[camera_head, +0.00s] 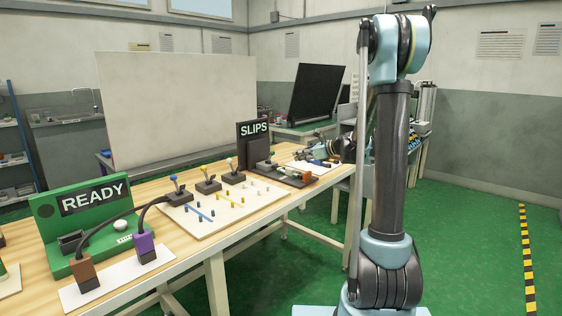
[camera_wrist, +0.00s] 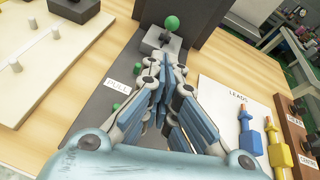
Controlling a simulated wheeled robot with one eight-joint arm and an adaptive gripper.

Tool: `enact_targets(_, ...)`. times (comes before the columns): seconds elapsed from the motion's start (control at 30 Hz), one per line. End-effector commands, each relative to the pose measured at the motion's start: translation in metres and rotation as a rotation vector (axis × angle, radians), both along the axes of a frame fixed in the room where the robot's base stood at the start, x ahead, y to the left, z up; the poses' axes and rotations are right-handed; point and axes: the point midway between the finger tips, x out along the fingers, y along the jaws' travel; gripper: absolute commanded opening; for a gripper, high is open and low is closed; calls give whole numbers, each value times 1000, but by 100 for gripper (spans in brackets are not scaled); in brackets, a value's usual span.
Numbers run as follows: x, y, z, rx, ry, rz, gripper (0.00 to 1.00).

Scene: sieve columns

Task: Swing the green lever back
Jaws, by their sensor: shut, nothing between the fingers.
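The green lever shows as a round green knob (camera_wrist: 172,22) on a short stem above a grey block (camera_wrist: 160,42). It stands at the far end of a dark base plate marked PULL (camera_wrist: 100,115), in front of a dark upright panel. My gripper (camera_wrist: 166,70) is over this plate with its fingers together and nothing between them. Its tips appear just short of the grey block in the wrist view; I cannot tell if they touch it.
Small green pegs (camera_wrist: 116,106) stand on the plate. To the right, a white LEADS card (camera_wrist: 225,92) holds a blue plug (camera_wrist: 248,132) and a yellow plug (camera_wrist: 278,145). A board with several levers (camera_head: 228,206) and a green READY unit (camera_head: 92,222) stand along the bench.

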Motion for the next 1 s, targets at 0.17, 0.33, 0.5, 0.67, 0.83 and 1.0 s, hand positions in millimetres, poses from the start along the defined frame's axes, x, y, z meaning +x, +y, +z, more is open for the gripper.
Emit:
enact_targets(0.17,12,1,-2,54,33,-24,0)
enact_targets(0.33,13,1,-2,59,37,-26,0)
enact_targets(0.5,13,1,-2,58,35,-26,0)
enact_targets(0.67,18,8,-4,56,35,-25,0)
enact_targets(0.83,29,28,-12,57,34,-23,0)
enact_targets(1.0,43,51,-21,57,35,-23,0)
